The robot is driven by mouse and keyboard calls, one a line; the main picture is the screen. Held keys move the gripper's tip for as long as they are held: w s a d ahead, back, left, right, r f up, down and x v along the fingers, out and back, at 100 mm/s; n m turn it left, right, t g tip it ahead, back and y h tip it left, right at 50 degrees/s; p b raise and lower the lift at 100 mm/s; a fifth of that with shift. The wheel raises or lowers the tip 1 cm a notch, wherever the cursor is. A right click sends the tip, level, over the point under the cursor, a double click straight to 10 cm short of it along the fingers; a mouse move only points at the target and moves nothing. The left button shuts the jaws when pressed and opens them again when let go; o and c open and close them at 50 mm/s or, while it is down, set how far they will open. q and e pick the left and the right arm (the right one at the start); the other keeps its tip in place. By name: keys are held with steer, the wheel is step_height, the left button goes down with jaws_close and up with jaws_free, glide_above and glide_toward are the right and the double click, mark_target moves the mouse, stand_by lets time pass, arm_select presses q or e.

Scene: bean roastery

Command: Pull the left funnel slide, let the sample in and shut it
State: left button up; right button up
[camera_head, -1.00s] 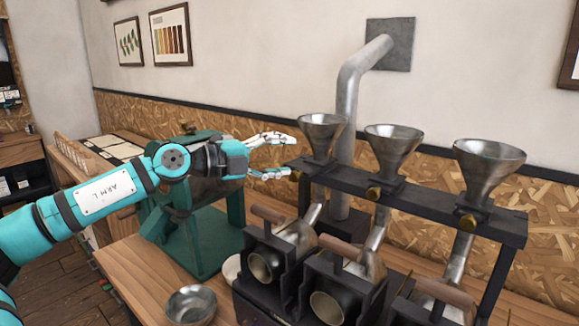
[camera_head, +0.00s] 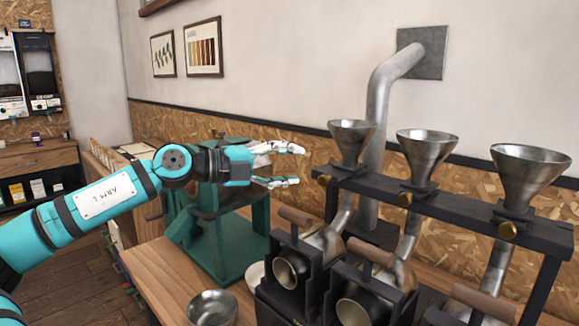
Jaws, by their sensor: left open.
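The left funnel (camera_head: 352,143) is a metal cone on a black rack, with a brass slide knob (camera_head: 324,181) at its front left. My left gripper (camera_head: 296,165) is open and empty, its two pale fingers pointing right, to the left of the left funnel and its knob. A gap shows between the fingertips and the knob in the picture. Below the left funnel a metal chute (camera_head: 338,225) leads down to a small roaster drum (camera_head: 290,272) with a wooden handle. Whether beans are in the funnel cannot be seen. My right gripper is out of view.
The middle funnel (camera_head: 426,154) and right funnel (camera_head: 526,175) stand on the same rack (camera_head: 450,203). A green machine (camera_head: 235,245) stands behind my left arm. A metal bowl (camera_head: 212,308) sits on the wooden counter (camera_head: 163,277). A thick flue pipe (camera_head: 377,110) rises behind the rack.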

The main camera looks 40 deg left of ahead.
arm_select(q)
steer(key=shift+r, duration=0.1)
step_height(320, 180, up, 6)
steer(key=p, duration=0.5)
steer(key=shift+f, duration=0.25)
stand_by(1.0)
